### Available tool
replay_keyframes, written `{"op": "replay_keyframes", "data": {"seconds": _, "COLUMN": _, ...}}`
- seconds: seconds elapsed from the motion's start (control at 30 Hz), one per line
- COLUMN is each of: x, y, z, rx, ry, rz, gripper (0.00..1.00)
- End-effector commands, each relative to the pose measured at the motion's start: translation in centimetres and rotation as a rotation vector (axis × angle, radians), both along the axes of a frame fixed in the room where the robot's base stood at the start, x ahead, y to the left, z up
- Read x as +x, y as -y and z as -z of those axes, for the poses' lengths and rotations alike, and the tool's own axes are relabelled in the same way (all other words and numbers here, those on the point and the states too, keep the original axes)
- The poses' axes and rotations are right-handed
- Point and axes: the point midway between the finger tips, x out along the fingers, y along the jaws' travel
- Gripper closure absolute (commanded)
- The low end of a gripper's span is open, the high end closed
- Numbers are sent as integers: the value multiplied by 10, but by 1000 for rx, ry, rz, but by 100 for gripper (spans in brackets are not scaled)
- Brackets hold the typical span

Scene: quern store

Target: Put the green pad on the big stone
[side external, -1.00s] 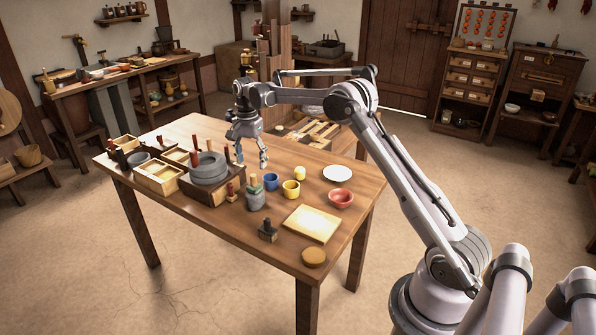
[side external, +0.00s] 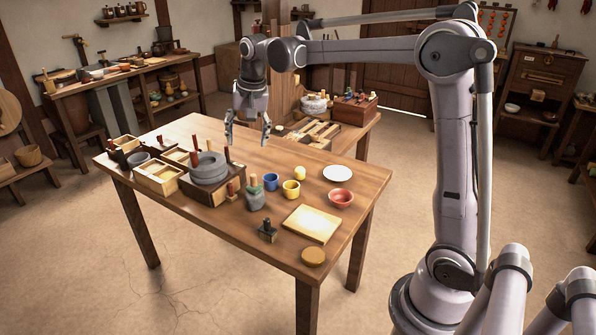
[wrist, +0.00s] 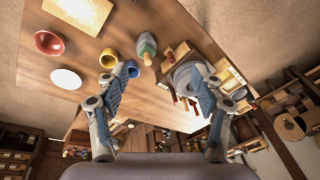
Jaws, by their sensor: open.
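The big stone (side external: 208,168) is a round grey millstone on a wooden box base, left of centre on the table; it also shows right of centre in the wrist view (wrist: 187,78). A small grey-green piece (side external: 256,198) with a greenish upper part and tan knob stands at the table's middle; it shows in the wrist view (wrist: 147,46). I cannot make out a separate flat green pad. My gripper (side external: 247,141) is open and empty above the table's far side, apart from both; its spread fingers show in the wrist view (wrist: 163,78).
A blue cup (side external: 271,182), yellow cup (side external: 291,189), red bowl (side external: 341,198) and white plate (side external: 337,173) stand right of the stone. A pale board (side external: 312,223) lies in front. Open wooden boxes (side external: 158,176) crowd the left. Upright red-handled pieces surround the stone.

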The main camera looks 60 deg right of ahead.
Motion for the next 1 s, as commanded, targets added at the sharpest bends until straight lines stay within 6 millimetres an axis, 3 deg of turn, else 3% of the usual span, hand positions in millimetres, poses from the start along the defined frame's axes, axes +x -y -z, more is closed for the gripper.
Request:
{"op": "replay_keyframes", "data": {"seconds": 0.27, "x": -74, "y": -47, "z": -11, "rx": -84, "ry": 114, "rz": -281, "gripper": 33}}
{"op": "replay_keyframes", "data": {"seconds": 0.6, "x": -164, "y": -87, "z": 18, "rx": -216, "ry": 252, "rz": -611, "gripper": 33}}
{"op": "replay_keyframes", "data": {"seconds": 0.8, "x": -201, "y": -101, "z": 45, "rx": -287, "ry": 316, "rz": -758, "gripper": 33}}
{"op": "replay_keyframes", "data": {"seconds": 1.0, "x": -214, "y": -106, "z": 58, "rx": -320, "ry": 344, "rz": -819, "gripper": 33}}
